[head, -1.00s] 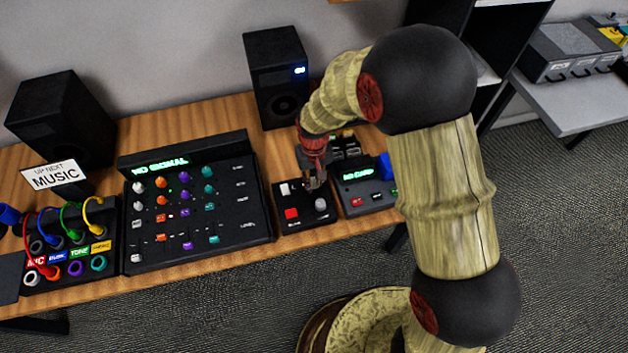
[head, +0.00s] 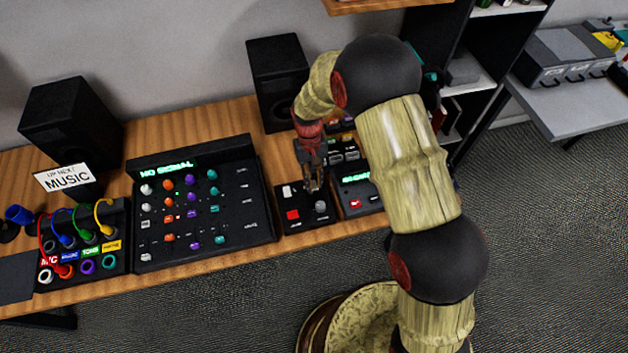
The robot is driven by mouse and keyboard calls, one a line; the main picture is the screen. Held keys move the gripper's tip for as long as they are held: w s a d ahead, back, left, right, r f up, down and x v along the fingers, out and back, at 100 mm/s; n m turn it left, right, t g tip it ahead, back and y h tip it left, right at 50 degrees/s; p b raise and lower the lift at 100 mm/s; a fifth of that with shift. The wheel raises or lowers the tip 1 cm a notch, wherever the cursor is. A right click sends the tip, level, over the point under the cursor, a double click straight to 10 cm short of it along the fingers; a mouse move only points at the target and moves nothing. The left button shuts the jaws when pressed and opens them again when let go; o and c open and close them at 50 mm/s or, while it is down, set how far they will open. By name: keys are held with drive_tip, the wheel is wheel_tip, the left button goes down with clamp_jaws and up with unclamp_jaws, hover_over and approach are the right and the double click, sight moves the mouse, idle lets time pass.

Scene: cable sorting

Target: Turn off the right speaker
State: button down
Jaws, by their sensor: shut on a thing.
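The right speaker (head: 276,62) is a black box at the back of the desk, behind my arm. No blue light shows on its front. A small black control box (head: 292,229) lies in front of it, with a white button (head: 286,191), a red button (head: 292,215) and a grey knob (head: 320,207). My gripper (head: 314,187) points down at the back right of this box, with its fingers shut on a small control there. The fingers mostly hide that control. The left speaker (head: 70,120) stands dark at the back left.
A mixer (head: 205,255) reading "NO SIGNAL" fills the middle of the desk. A cable panel (head: 108,270) with several coloured cables is at left. Another small device (head: 357,201) with a green display sits right of the control box, partly behind my arm. A shelf (head: 470,85) stands at right.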

drive_tip(key=c, duration=1.7)
unclamp_jaws()
drive_tip(key=v, duration=1.2)
drive_tip(key=shift+w, duration=0.1)
